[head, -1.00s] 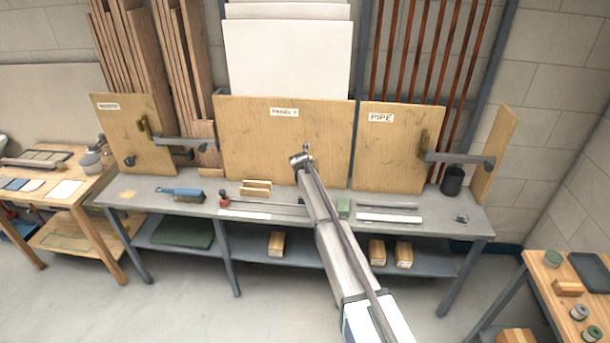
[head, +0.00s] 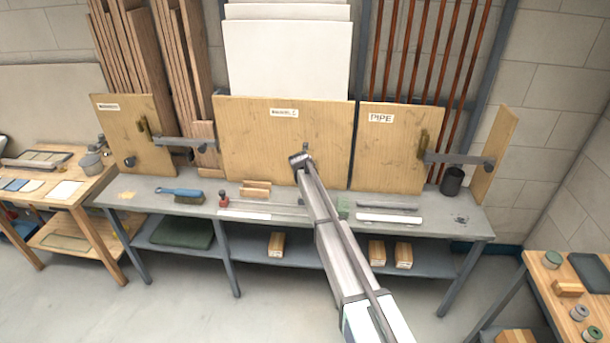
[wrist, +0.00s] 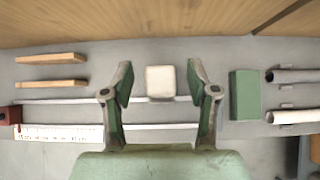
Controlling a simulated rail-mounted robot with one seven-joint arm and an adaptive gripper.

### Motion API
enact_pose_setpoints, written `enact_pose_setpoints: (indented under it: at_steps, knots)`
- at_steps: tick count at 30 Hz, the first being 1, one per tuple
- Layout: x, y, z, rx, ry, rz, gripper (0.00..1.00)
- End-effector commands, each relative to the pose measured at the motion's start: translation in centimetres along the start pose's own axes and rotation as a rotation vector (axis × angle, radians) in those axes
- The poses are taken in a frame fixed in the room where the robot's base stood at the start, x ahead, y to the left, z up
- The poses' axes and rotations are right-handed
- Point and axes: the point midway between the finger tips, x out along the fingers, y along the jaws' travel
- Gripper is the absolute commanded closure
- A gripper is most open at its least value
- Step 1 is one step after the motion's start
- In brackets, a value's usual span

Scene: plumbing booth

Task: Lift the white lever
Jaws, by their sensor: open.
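In the wrist view, a small white block-like piece (wrist: 160,82), which looks like the white lever seen from above, lies between the fingertips of my gripper (wrist: 160,76). The two dark and green fingers are spread, with a visible gap on each side of the white piece. I cannot tell how far below or level with the fingertips it is. In the head view my arm reaches over the middle of the grey bench (head: 130,192).
Wooden panels (head: 285,135) stand along the bench's back edge. Two wood strips (wrist: 50,72), a ruler (wrist: 60,133) and a red piece (wrist: 8,118) lie left of my gripper.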

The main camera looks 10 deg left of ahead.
Motion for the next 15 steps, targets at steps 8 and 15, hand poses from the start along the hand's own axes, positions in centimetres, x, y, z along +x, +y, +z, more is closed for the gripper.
enact_pose_setpoints:
  at_steps: [8,15]
  knots:
    - [-4.5,-0.1,-0.2,0.0,-0.001,0.001,0.41]
    - [-9.0,0.0,-0.2,0.0,-0.001,0.001,0.41]
